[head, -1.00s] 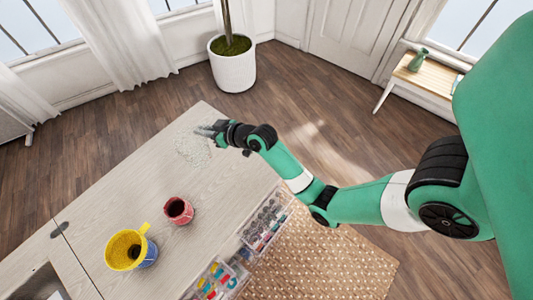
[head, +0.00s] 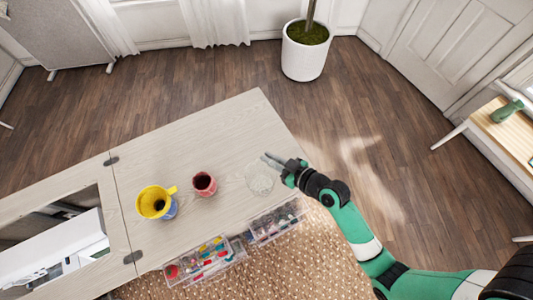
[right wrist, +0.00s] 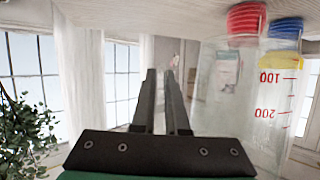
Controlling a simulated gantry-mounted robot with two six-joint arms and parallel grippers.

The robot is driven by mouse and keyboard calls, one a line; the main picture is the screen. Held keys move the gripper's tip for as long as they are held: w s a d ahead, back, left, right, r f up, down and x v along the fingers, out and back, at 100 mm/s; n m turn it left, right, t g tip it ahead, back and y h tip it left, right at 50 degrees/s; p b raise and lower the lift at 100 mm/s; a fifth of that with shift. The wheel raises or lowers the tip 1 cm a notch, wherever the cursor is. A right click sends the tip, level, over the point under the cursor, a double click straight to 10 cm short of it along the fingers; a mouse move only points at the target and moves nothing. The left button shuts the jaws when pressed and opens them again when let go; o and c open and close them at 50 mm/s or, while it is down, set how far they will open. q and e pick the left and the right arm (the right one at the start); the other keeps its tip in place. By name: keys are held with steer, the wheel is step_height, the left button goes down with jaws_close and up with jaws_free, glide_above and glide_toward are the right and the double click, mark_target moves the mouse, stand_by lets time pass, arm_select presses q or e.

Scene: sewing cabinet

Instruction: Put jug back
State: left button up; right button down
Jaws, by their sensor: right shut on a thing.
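The jug (head: 260,180) is clear, colourless and hard to make out. It is at the right end of the pale cabinet top (head: 200,145); I cannot tell whether it touches the surface. In the right wrist view, which is upside down, the jug (right wrist: 276,110) shows red marks reading 100 and 200. My right gripper (head: 271,161) is at the jug's far right side. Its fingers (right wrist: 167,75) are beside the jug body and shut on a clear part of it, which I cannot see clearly. My left gripper is not in view.
A red cup (head: 204,185) and a yellow-and-blue vessel with a yellow handle (head: 157,203) stand left of the jug. Clear organisers (head: 278,220) (head: 203,262) sit along the near edge. An opening with a white machine (head: 60,245) is at left. The far cabinet top is bare.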

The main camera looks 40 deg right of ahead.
steer(key=w+d+f+b, duration=0.1)
steer(key=f, duration=0.1)
steer(key=w+d+f+b, duration=0.1)
steer(key=w+d+f, duration=0.1)
steer(key=w+d+f+b, duration=0.2)
steer(key=shift+w+f, duration=0.2)
steer(key=shift+f, duration=0.1)
steer(key=shift+w+d+f, duration=0.2)
steer(key=shift+w, duration=0.1)
steer(key=shift+w+d+f+b, duration=0.15)
steer(key=shift+f+b, duration=1)
steer(key=shift+f, duration=0.65)
steer(key=shift+f, duration=0.15)
steer(key=c, duration=0.9)
jaws_free()
